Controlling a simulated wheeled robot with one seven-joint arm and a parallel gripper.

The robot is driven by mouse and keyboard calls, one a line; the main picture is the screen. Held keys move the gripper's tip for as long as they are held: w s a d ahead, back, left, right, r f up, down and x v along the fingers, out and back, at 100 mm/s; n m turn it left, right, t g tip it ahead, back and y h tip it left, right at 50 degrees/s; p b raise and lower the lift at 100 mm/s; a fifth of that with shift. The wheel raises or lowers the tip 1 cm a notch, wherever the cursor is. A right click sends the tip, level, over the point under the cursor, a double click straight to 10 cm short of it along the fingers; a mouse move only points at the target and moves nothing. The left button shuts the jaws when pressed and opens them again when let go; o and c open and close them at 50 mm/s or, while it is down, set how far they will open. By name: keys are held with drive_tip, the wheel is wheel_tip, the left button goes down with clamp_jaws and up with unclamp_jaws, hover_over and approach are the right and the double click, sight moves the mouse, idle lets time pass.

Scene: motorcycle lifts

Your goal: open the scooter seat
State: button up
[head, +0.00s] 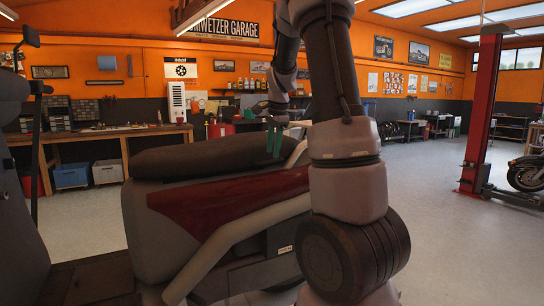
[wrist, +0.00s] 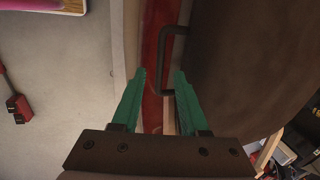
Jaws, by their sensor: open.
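The scooter's long dark-brown seat (head: 205,156) lies flat on the grey and dark-red body (head: 225,201) in the head view and looks shut. In the wrist view the seat (wrist: 245,65) fills the right side, beside a red body strip (wrist: 152,35). A dark U-shaped handle (wrist: 162,62) sticks out from the seat's edge. My gripper (wrist: 161,72) has two green fingers, open and empty, with the handle's lower end between the fingertips in the picture. I cannot tell whether they touch it. In the head view my gripper (head: 273,154) is at the seat's right end.
My arm hides the scooter's right end in the head view. A workbench (head: 100,132) with bins stands behind at left. A red lift post (head: 482,110) and a motorcycle (head: 528,172) are at right. The floor (head: 440,230) between is clear.

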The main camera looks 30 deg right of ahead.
drive_tip(key=shift+x, duration=1.4)
clamp_jaws()
idle(0.4)
